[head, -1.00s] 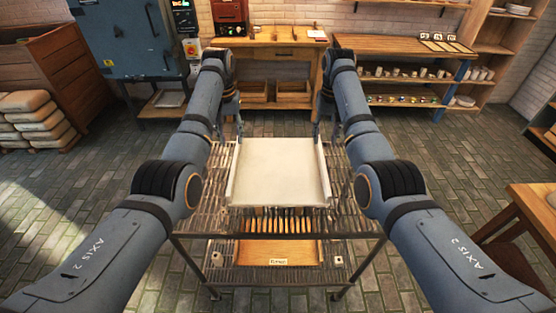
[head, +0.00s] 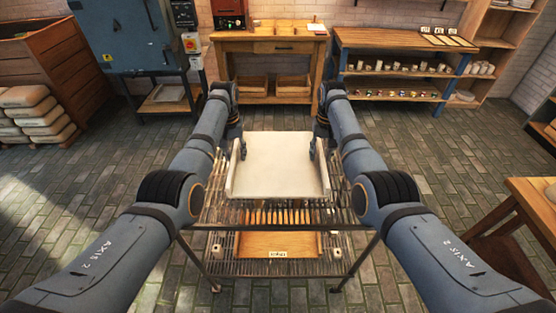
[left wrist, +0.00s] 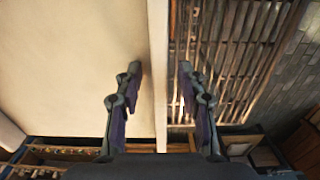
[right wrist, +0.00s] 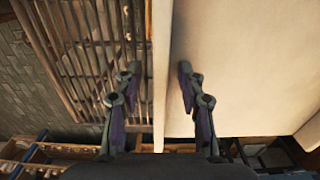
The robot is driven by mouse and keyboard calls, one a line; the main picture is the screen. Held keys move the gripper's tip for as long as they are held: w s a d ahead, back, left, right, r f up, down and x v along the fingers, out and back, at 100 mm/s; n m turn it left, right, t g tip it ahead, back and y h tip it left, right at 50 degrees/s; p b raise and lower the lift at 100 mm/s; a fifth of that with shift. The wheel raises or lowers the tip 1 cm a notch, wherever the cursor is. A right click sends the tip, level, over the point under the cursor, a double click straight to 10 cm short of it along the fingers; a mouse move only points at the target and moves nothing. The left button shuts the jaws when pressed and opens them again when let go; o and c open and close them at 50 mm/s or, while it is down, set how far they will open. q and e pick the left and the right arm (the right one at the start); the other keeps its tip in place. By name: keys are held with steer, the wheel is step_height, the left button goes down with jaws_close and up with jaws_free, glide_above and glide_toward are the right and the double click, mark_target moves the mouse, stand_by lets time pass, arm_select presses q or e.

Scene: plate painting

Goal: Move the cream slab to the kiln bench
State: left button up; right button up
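The cream slab (head: 278,165) lies flat on top of a metal rack cart, with raised strips along its left and right sides. My left gripper (left wrist: 158,80) is open, with one finger on each side of the slab's left strip; a gap shows on both sides. My right gripper (right wrist: 160,80) is open around the right strip in the same way. In the head view the left gripper (head: 240,148) and right gripper (head: 314,148) are at the slab's far side portions. A wooden bench (head: 268,47) stands against the back wall; I see no label naming it the kiln bench.
The slatted cart (head: 215,213) carries a row of wooden-handled tools and a board on its lower levels. A blue kiln-like cabinet (head: 120,40) stands back left, shelving with small pots (head: 400,68) back right, a wooden table (head: 535,205) at right. Floor between cart and bench is clear.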

arm_select(q)
steer(key=shift+s, duration=0.1)
steer(key=shift+c, duration=0.2)
arm_select(e)
steer(key=shift+s, duration=0.1)
steer(key=shift+c, duration=0.2)
arm_select(q)
steer(key=shift+c, duration=1.1)
arm_select(e)
steer(key=shift+c, duration=1.1)
arm_select(q)
jaws_close()
arm_select(e)
jaws_close()
